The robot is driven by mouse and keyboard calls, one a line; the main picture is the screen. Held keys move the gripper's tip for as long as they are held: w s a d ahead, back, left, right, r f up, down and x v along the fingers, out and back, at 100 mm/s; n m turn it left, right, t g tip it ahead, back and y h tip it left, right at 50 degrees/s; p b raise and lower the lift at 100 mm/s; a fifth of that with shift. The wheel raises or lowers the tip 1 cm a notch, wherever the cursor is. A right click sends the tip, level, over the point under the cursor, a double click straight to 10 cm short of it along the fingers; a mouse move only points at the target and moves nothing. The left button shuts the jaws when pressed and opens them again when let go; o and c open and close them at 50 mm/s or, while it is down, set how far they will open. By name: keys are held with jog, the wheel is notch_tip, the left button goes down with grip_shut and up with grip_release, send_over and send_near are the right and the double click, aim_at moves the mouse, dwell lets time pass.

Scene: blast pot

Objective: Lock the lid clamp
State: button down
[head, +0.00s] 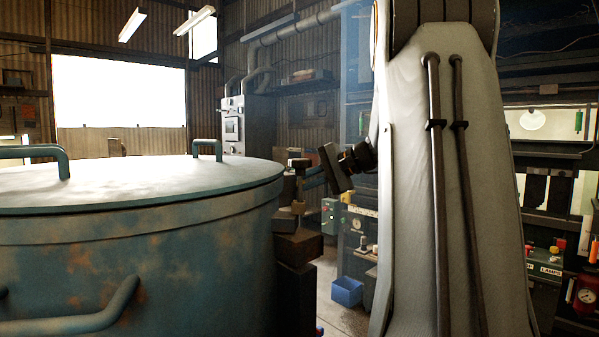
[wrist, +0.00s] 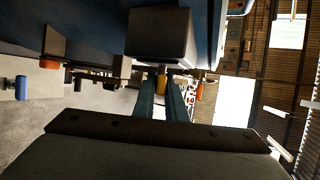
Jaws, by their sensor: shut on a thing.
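The big blue, rust-patched pot (head: 150,260) with its pale flat lid (head: 130,180) fills the left of the head view. The lid sits on the pot's rim. The lid clamp (head: 297,246), a stack of dark brown blocks, stands at the pot's right edge. My gripper (head: 313,178) reaches in from the right at its upper part; its fingers look blue. In the wrist view my gripper (wrist: 166,100) has its fingers shut around a small yellow piece (wrist: 162,82) below a dark block (wrist: 160,35). The fingers partly hide that piece, and I cannot tell the clamp's exact position.
Lid handles (head: 207,149) and a side handle (head: 100,312) stick out from the pot. A blue bin (head: 347,291) stands on the floor behind. A grey cabinet (head: 232,125) is at the back. My arm blocks much of the right side.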

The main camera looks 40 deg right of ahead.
jog(key=g+p, duration=0.1)
jog(key=p, duration=0.2)
jog(key=g+p, duration=0.2)
jog(key=p, duration=0.2)
jog(key=shift+r+m+h, duration=0.35)
jog(key=shift+m+h, duration=0.05)
jog(key=g+h+p, duration=0.1)
jog(key=g+p, duration=0.2)
jog(key=p, duration=0.4)
jog(key=shift+w+m+g, duration=0.1)
jog(key=shift+m+g, duration=0.3)
jog(key=g+p, duration=0.2)
jog(key=shift+w+f+m+g+p, duration=0.1)
jog(key=shift+f+m+g+p, duration=0.1)
jog(key=shift+m+g+p, duration=0.15)
jog(key=shift+f+m+g+h, duration=0.1)
jog(key=shift+m+g+h, duration=0.25)
jog(key=shift+g, duration=0.6)
jog(key=c, duration=1.8)
grip_release()
